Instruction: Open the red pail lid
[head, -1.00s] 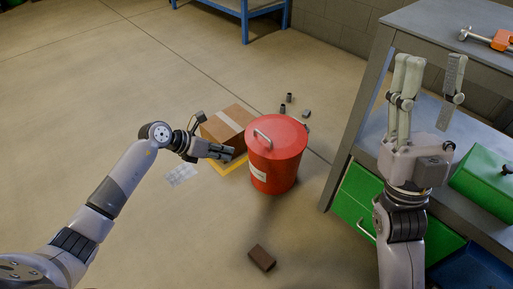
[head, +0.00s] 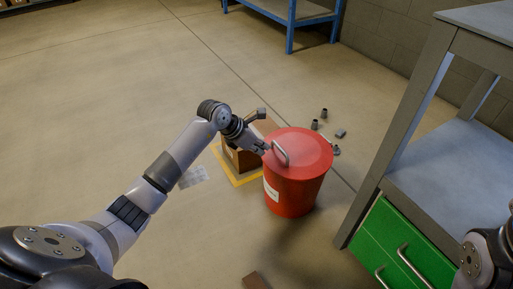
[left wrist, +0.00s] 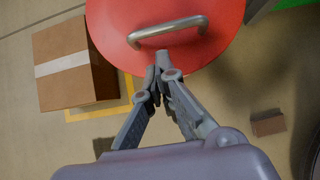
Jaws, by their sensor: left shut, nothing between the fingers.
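The red pail (head: 293,192) stands upright on the floor with its red lid (head: 306,150) on top, apparently seated on the rim. A grey handle (head: 280,153) arches from the lid; it also shows in the left wrist view (left wrist: 167,31). My left gripper (head: 264,148) is at the lid's left edge, beside the handle. In the left wrist view its fingers (left wrist: 158,62) are shut and empty, tips just short of the handle over the lid. Contact cannot be told. Of my right arm only a part shows at the right edge; its gripper is out of view.
A cardboard box (head: 237,160) stands on a yellow floor marking left of the pail, partly behind my left arm. Small grey parts (head: 324,113) lie behind the pail. A brown block (head: 255,281) lies in front. A workbench with green drawers (head: 405,250) stands right.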

